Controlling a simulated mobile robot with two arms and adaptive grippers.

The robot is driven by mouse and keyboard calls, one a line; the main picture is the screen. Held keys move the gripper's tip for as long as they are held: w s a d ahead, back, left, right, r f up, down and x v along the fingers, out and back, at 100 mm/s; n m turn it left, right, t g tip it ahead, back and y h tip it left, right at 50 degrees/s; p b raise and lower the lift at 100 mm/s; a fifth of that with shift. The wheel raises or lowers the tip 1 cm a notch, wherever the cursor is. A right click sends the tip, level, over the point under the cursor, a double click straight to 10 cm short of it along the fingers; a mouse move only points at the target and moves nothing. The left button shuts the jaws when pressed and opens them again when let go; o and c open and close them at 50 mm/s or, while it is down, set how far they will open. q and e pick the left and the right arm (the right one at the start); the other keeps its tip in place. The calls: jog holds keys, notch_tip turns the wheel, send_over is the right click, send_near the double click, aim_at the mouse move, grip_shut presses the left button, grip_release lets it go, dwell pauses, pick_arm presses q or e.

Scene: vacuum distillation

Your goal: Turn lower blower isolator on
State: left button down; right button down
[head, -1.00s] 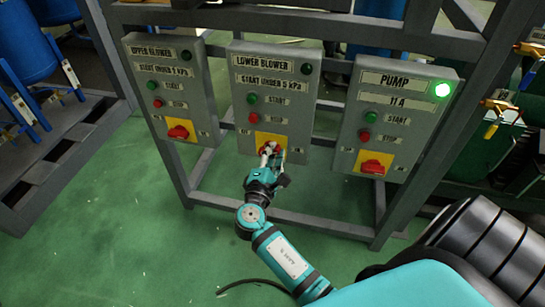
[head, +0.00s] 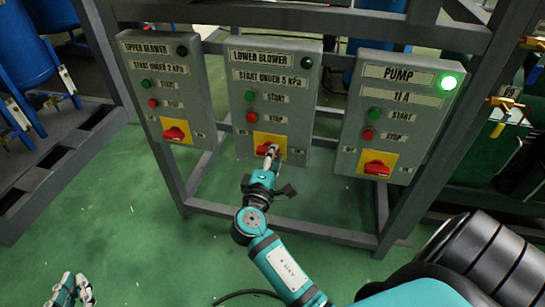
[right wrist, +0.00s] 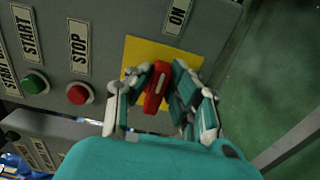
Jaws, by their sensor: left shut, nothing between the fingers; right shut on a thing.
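The lower blower box (head: 275,85) is grey, with a green start button, a red stop button and a yellow isolator plate (right wrist: 188,53). My right gripper (head: 270,152) is at this plate, shut on the red isolator handle (right wrist: 156,88). In the right wrist view the fingers lie on either side of the handle. The handle lies roughly level across the panel. An "ON" label (right wrist: 178,15) shows beside the plate. The lamp at the box's top right (head: 307,63) is dark. My left gripper (head: 72,288) is shut and empty at the bottom left, above the floor.
The upper blower box (head: 165,85) stands to the left, its lamp dark. The pump box (head: 400,115) stands to the right, its lamp lit green. A grey frame (head: 290,225) carries the boxes. The green floor in front is open.

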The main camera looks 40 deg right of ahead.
dwell(0.3)
jog(key=c, duration=1.2)
grip_release()
jog(key=shift+c, duration=0.2)
jog(key=v, duration=0.7)
jog(key=shift+s+a, duration=0.1)
jog(key=shift+s, duration=0.05)
